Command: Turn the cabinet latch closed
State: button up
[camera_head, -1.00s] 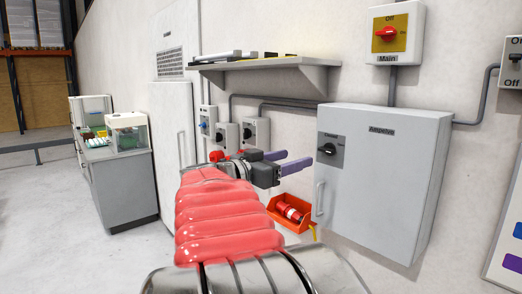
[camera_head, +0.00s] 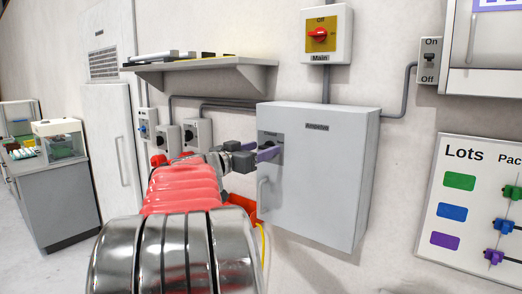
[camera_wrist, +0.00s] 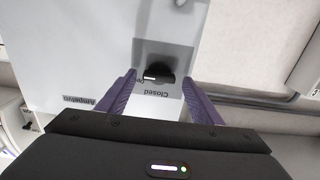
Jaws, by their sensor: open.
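The cabinet (camera_head: 318,185) is a pale grey wall box with a shut-looking door and a handle at its left. Its latch is a black knob (camera_wrist: 158,76) on a grey plate labelled "Closed" (camera_head: 270,138). In the wrist view, which is upside down, the knob's white mark points left, sideways to the word. My gripper (camera_wrist: 159,73) is open, with its purple fingers on either side of the knob and gaps visible on both sides. It also shows in the head view (camera_head: 267,153), where it covers much of the latch. Its depth to the knob is unclear.
A red-and-yellow "Main" switch (camera_head: 321,36) is above the cabinet. A shelf (camera_head: 200,72) and smaller switch boxes (camera_head: 197,133) are on the wall at left. A lots board (camera_head: 475,205) is at right.

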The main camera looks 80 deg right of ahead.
jog(key=shift+s+d, duration=0.15)
jog(key=shift+d, duration=0.25)
